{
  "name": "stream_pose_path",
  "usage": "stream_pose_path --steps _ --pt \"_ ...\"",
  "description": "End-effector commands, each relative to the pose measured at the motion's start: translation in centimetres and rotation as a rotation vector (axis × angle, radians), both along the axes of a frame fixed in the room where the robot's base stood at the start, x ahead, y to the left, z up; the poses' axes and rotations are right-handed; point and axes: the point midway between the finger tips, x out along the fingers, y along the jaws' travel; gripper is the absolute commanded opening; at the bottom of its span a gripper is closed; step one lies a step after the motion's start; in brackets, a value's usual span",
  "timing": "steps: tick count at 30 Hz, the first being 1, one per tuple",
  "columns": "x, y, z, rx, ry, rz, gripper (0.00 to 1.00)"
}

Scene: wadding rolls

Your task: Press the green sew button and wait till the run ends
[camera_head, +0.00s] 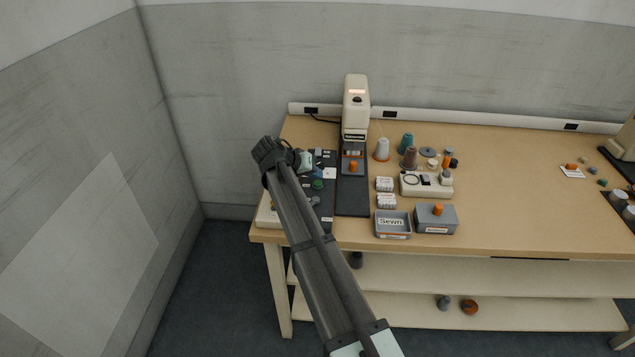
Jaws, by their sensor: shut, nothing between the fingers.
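The sewing machine (356,101) is cream-coloured and stands at the back left of the table, with a lit reddish strip near its top. A small round green button (318,184) shows on the dark panel left of the machine's dark bed. My gripper (315,172) is shut and empty, just behind the green button and small in the picture. I cannot tell whether it touches the button. My arm crosses in front of the table's left end and hides part of the panel. A grey block with an orange knob (353,167) sits under the machine head.
A grey tray marked "Sewn" (393,235) and a grey box with an orange knob (437,226) stand at the front. Thread cones (382,149), white packs (385,201) and a cream device (427,191) stand right of the machine. The table's (520,215) right middle is clear.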

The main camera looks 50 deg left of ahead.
Motion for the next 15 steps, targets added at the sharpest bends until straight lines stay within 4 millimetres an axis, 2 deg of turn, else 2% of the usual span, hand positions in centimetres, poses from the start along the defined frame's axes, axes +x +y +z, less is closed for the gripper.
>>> stream_pose_path --steps 9,15 --pt "0.0 0.0 0.1 0.0 0.0 0.0 0.0" --pt "0.0 0.0 1.1 -0.001 0.0 0.001 0.0"
